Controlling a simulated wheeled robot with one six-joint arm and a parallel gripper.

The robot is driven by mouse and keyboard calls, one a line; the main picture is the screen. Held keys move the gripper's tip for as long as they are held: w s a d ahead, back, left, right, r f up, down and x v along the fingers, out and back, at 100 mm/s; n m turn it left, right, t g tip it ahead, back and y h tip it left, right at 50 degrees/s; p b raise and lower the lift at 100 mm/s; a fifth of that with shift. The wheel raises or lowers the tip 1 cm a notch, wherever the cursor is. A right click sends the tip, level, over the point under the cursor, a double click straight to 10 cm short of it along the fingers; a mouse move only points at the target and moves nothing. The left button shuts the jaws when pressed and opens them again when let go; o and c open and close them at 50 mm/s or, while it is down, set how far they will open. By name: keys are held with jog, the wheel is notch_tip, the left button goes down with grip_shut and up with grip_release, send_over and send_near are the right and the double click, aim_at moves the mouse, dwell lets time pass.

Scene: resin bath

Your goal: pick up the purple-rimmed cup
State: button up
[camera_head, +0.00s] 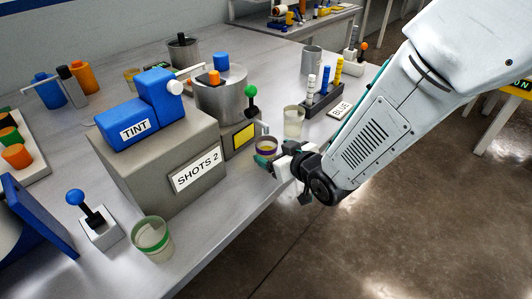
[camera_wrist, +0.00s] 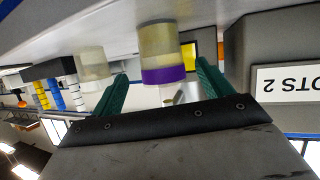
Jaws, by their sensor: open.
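The purple-rimmed cup (camera_head: 266,146) stands upright near the table's front edge, just right of the SHOTS 2 box, in the head view. It is clear with a yellowish look and partly hidden by my gripper (camera_head: 277,156). In the wrist view, which is upside down, the cup (camera_wrist: 161,42) shows its purple band (camera_wrist: 163,75) towards my gripper. My two green fingers (camera_wrist: 162,70) are open, one to each side of the cup, with gaps between. I cannot tell how far the fingers reach along it.
A pale clear cup (camera_head: 294,123) stands close behind; it also shows left in the wrist view (camera_wrist: 93,66). A green-rimmed cup (camera_head: 152,241) stands front left. The SHOTS 2 box (camera_head: 150,165), a green-knobbed lever (camera_head: 250,95) and a vial rack (camera_head: 322,101) are nearby.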

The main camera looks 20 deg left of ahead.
aim_at(262, 145)
jog(key=x, duration=0.4)
jog(key=shift+w+a+f, duration=0.1)
jog(key=shift+a+f, duration=0.05)
jog(key=shift+a, duration=0.15)
jog(key=c, duration=1.1)
jog(key=shift+o, duration=0.2)
